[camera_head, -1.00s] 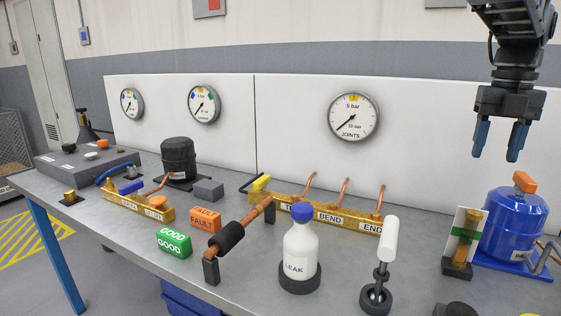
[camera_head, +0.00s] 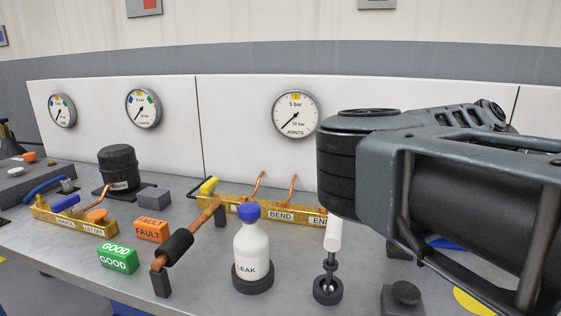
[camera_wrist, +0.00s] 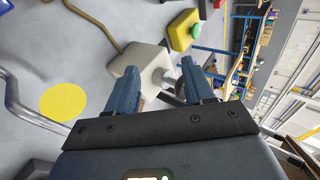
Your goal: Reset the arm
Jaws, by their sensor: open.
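My gripper (camera_wrist: 155,90) shows in the wrist view with its two blue fingers spread apart. It is open and nothing sits between the fingers. Beyond the fingertips, a pale block with a metal fitting (camera_wrist: 140,66) and a yellow block with a green button (camera_wrist: 183,31) are seen on the grey surface. In the head view my arm fills the right side, and the gripper itself is out of that picture.
The grey bench (camera_head: 205,285) holds a white LEAK bottle (camera_head: 252,250), a white-topped tool (camera_head: 333,235), a gold joint rail (camera_head: 225,205), green GOOD block (camera_head: 118,258), orange FAULT block (camera_head: 150,231) and black compressor (camera_head: 119,168). A JOINTS gauge (camera_head: 295,113) is on the white back panel.

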